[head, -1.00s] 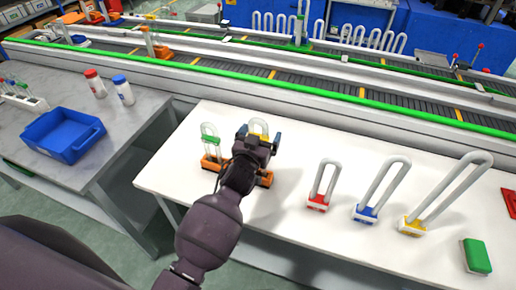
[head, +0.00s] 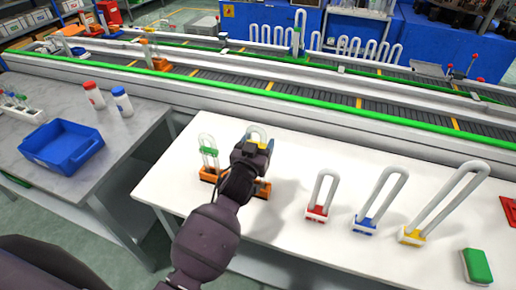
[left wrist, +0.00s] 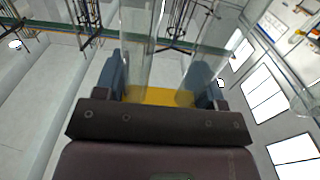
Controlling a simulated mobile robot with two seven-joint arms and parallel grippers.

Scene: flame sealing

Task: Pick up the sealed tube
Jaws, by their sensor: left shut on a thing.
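A clear looped tube with a yellow band (left wrist: 160,97) stands above an orange base (head: 263,188), mostly hidden behind my left gripper in the head view; its top (head: 257,131) shows over the gripper. My left gripper (head: 257,146) is shut on this tube. In the left wrist view its two blue-grey fingers (left wrist: 161,82) flank the yellow band, with clear tube legs rising beyond. Whether the tube is clear of its base cannot be told. A similar tube with a green band (head: 208,152) stands in an orange base (head: 212,175) to the left. My right gripper is not in view.
Looped tubes on red (head: 316,213), blue (head: 364,226) and yellow (head: 411,236) bases stand to the right on the white table (head: 300,150). A green block (head: 477,266) lies front right. A blue bin (head: 62,147) sits on the grey table. A conveyor (head: 300,85) runs behind.

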